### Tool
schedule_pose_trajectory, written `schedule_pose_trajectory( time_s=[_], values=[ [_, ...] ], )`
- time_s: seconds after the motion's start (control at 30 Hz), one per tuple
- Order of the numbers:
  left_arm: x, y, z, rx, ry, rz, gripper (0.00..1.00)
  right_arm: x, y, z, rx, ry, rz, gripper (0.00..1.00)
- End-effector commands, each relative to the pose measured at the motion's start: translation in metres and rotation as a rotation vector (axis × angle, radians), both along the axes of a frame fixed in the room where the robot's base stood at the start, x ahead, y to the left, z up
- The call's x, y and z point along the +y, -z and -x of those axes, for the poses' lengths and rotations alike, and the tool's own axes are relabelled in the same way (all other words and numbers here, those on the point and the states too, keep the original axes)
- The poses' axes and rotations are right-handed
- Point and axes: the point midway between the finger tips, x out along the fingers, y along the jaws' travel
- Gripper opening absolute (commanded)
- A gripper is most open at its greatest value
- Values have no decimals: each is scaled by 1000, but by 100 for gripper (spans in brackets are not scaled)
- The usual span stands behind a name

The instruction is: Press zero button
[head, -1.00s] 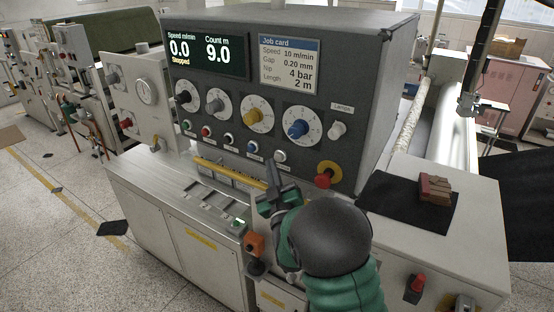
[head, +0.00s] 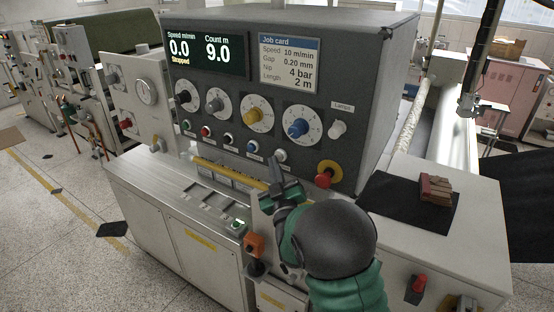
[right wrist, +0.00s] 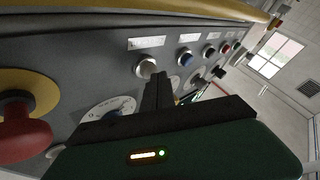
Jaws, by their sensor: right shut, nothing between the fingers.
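The control panel (head: 345,160) has a row of small push buttons under its dials: green (head: 187,124), red (head: 206,131), one dark-centred (head: 229,138), blue (head: 252,146) and white (head: 280,155). Their labels are too small to read, so I cannot tell which is zero. The display (head: 207,52) reads Speed 0.0, Stopped, Count 9.0. My right gripper (head: 275,168) is shut and empty, just below the white button. In the right wrist view its fingertips (right wrist: 158,78) point at the panel close to the white button (right wrist: 146,66); contact is not clear. My left gripper is out of view.
A red mushroom button (head: 323,180) on a yellow ring sits right of the gripper. A yellow bar (head: 222,170) runs below the buttons. A dark mat (head: 385,205) with reddish-brown blocks (head: 435,189) lies on the right worktop. Rollers stand behind it.

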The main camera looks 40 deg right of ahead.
Motion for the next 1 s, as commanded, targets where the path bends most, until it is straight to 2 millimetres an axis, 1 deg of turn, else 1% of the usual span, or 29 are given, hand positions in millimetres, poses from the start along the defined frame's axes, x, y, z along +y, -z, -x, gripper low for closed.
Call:
schedule_pose_trajectory(
  time_s=[0.37,0.63,1.0],
  values=[
    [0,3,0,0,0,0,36,-5,0,-2,-2,1,0,0],
    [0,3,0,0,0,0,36,-5,-1,-2,-2,1,0,0],
    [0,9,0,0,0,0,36,11,1,5,-2,1,0,0]
  ],
)
